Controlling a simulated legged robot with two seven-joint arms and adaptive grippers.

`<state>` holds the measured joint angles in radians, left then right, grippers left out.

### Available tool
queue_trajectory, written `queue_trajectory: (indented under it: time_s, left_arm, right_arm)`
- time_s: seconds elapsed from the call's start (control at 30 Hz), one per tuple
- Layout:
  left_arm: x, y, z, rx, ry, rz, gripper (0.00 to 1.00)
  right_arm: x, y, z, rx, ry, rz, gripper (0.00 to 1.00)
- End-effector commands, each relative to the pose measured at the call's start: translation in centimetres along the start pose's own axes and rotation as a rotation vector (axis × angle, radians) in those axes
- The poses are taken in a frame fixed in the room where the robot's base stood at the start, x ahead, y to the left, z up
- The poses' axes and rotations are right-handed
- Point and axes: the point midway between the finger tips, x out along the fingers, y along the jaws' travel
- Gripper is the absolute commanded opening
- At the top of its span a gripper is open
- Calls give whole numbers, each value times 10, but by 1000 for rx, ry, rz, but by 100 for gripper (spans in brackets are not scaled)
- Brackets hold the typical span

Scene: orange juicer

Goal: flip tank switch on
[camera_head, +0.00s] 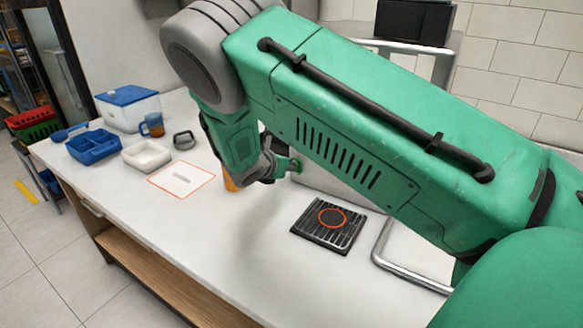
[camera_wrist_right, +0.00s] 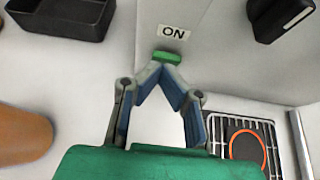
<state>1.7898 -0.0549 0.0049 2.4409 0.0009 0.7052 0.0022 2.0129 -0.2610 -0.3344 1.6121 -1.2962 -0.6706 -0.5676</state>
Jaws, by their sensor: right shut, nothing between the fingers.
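The tank switch shows in the right wrist view as a small green block (camera_wrist_right: 167,57) on a light grey panel. It sits just below a white "ON" label (camera_wrist_right: 174,32). My right gripper (camera_wrist_right: 160,67) is shut and empty, its blue-padded fingers meeting in a point at the switch's near edge. Whether the tips touch the switch I cannot tell. In the head view my right gripper (camera_head: 283,168) is small and partly hidden by my own arm, which also covers most of the juicer. My left gripper is not in view.
A black drip grate (camera_head: 325,229) with a red ring and a metal rail (camera_head: 378,254) lie to the right. An orange object (camera_head: 230,184) stands close left of the gripper. A red-outlined mat (camera_head: 165,181), white tray (camera_head: 147,157) and blue tray (camera_head: 93,151) are farther left.

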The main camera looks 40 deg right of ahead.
Motion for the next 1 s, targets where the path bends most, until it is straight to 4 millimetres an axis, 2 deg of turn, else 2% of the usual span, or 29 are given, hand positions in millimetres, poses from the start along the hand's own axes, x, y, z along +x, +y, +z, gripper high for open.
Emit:
queue_trajectory:
  time_s: [0.27,0.37,0.47,0.7,1.0]
  left_arm:
    - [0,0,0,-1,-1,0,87]
    - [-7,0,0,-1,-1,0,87]
    - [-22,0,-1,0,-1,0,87]
    - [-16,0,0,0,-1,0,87]
    - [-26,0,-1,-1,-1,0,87]
  right_arm:
    - [8,-2,-1,2,10,-1,0]
    - [10,-3,2,2,33,-3,0]
    - [10,-4,7,3,86,-7,0]
    - [10,-3,3,-1,79,-6,0]
    - [4,-3,14,-1,78,-5,0]
